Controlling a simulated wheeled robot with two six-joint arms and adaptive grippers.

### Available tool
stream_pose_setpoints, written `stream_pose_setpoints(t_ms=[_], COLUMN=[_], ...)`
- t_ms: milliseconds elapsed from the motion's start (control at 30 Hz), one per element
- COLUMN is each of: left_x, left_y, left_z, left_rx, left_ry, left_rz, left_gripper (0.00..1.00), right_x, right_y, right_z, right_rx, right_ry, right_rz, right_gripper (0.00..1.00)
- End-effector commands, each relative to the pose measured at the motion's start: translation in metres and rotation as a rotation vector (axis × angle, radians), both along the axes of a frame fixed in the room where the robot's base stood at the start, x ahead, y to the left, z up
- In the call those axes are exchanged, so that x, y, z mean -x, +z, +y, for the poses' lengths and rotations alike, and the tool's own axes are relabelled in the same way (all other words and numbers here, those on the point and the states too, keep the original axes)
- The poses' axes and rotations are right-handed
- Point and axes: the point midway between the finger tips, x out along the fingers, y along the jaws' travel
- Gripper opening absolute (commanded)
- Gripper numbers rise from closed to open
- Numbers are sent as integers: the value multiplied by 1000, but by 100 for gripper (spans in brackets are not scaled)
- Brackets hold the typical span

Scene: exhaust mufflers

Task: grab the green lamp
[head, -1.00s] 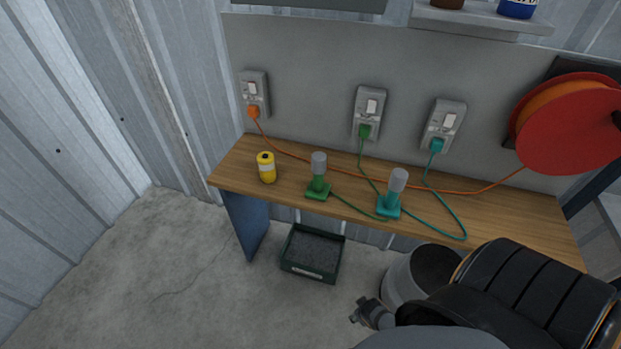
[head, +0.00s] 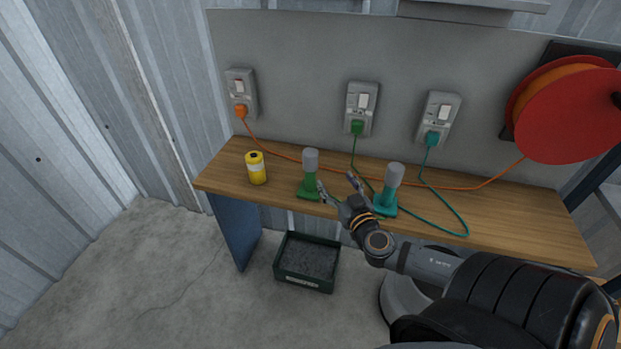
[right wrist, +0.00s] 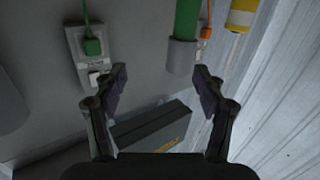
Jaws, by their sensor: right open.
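The green lamp (head: 309,185) stands upright on the wooden bench, with a green base and a grey cylindrical top. It also shows at the top of the right wrist view (right wrist: 187,20), its grey end pointing down in that picture. My right gripper (head: 337,183) is open and empty, just right of the green lamp in the head view. One fingertip overlaps the lamp's edge there; I cannot tell whether they touch. In the right wrist view both fingers of the gripper (right wrist: 160,75) are spread, with the lamp beyond the right finger. My left gripper is not in view.
A teal lamp (head: 388,196) stands just right of my right gripper. A yellow can (head: 256,168) is left of the green lamp. Cords (head: 451,212) run across the bench (head: 510,218) to wall sockets (head: 361,105). A dark crate (head: 306,283) is on the floor below.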

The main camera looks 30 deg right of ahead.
Motion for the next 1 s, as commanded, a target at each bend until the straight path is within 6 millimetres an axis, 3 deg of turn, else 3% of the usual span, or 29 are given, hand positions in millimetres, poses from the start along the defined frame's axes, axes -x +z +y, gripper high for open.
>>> stream_pose_setpoints(t_ms=[100,233,367,500,700,867,1000], left_x=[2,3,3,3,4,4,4], left_y=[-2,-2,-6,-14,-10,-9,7], left_z=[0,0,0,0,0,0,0], left_rx=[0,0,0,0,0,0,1], left_ry=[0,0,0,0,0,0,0], left_rz=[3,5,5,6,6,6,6], left_gripper=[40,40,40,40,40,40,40], right_x=[-8,-10,-17,-40,-62,-65,-86], right_y=[10,12,12,12,14,15,26], right_z=[18,25,24,22,19,19,12], right_rx=[-21,-37,-40,-45,-43,-41,-46], right_ry=[126,171,167,166,166,167,163], right_rz=[-43,-53,-56,-62,-56,-55,-59], right_gripper=[71,71,71,71,71,71,71])
